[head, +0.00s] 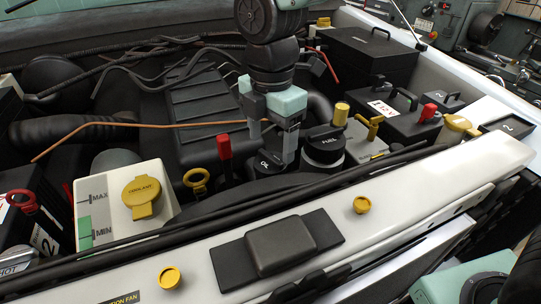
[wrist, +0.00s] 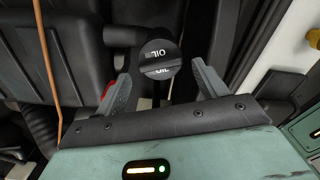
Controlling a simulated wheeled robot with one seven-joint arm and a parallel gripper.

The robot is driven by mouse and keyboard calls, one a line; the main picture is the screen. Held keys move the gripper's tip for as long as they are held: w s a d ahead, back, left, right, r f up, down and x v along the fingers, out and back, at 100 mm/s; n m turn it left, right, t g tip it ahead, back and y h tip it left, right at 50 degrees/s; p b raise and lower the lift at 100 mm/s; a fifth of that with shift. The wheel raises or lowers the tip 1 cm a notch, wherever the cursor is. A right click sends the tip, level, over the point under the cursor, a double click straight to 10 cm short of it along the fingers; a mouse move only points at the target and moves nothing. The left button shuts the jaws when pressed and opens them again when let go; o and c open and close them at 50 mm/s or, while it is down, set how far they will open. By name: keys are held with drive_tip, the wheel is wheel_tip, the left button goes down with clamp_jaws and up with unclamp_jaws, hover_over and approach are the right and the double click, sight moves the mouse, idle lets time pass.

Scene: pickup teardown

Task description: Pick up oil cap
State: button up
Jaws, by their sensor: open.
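The oil cap (head: 268,166) is a round black cap with a raised grip bar and white "OIL" lettering. It sits in the engine bay, left of the larger fuel cap. In the wrist view the oil cap (wrist: 157,58) lies centred just beyond the fingertips. My gripper (head: 272,145) points down over the cap, and its right finger hides part of the cap's right side in the head view. The wrist view shows my gripper (wrist: 158,80) open, one grey finger on each side of the cap, with nothing held. I cannot tell whether the fingers touch it.
The black fuel cap (head: 325,145) stands close to the right. A red-handled dipstick (head: 224,158) and a yellow ring handle (head: 197,181) stand to the left. A white coolant tank (head: 117,198) is further left. A copper-coloured rod (head: 140,130) crosses behind. The white front panel (head: 400,190) lies in front.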

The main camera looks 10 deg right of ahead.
sight(270, 156)
drive_tip(key=shift+f+p, duration=0.45)
drive_tip(key=shift+f, duration=1.3)
drive_tip(key=c, duration=0.7)
drive_tip(key=shift+c, duration=0.3)
